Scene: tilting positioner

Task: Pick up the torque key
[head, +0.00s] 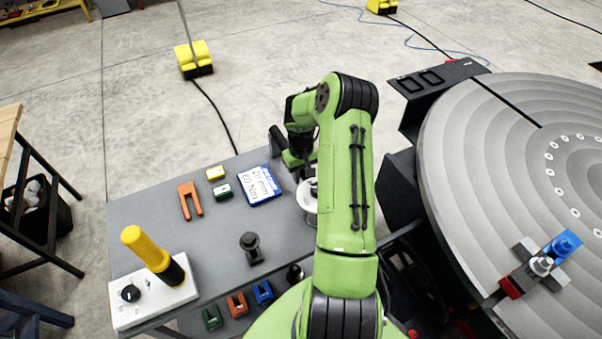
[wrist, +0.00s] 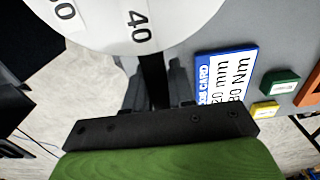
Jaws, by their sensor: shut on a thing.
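My gripper (wrist: 153,85) shows in the wrist view, its grey fingers shut on a narrow black bar that I take to be the torque key (wrist: 152,70). The bar runs up to the edge of a large white disc marked with numbers, one reading 40 (wrist: 130,22). I cannot tell whether the bar is joined to the disc. In the head view the white disc (head: 306,201) is at the right end of the grey table, partly behind my green arm. The arm hides most of the key and the fingers there.
On the grey table (head: 150,221) are a job card (head: 260,185), an orange fork (head: 189,199), yellow and green blocks, a black knobbed piece (head: 251,247) and a white box (head: 150,300) with a yellow-black post. The round positioner plate (head: 480,170) stands at right.

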